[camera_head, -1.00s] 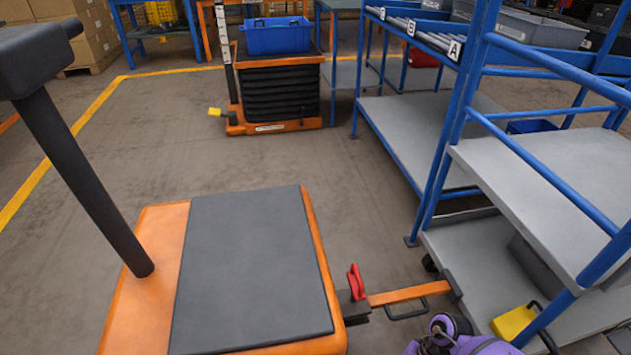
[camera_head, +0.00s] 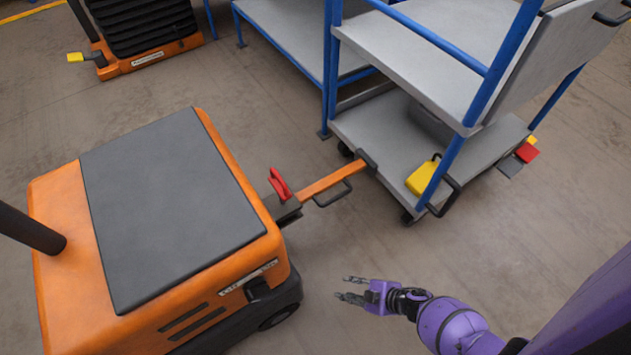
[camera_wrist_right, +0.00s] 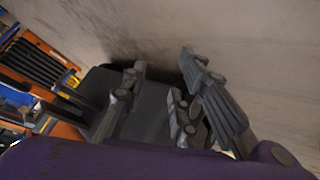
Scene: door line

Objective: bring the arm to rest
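My right arm (camera_head: 463,325) is purple and comes in from the lower right in the head view. Its dark-fingered gripper (camera_head: 343,288) is over open floor, to the right of the orange tug and below the tow bar. The fingers are apart with nothing between them. They also show spread and empty in the right wrist view (camera_wrist_right: 160,92), with a dark grey surface and pale floor behind. My left gripper does not show.
The orange tug (camera_head: 55,185) with a dark top stands at left. A red lever (camera_head: 279,184) is at its hitch, and an orange tow bar (camera_head: 331,183) runs to the blue-framed cart (camera_head: 393,150). A yellow block (camera_head: 422,178) is on the cart. Floor below the cart is clear.

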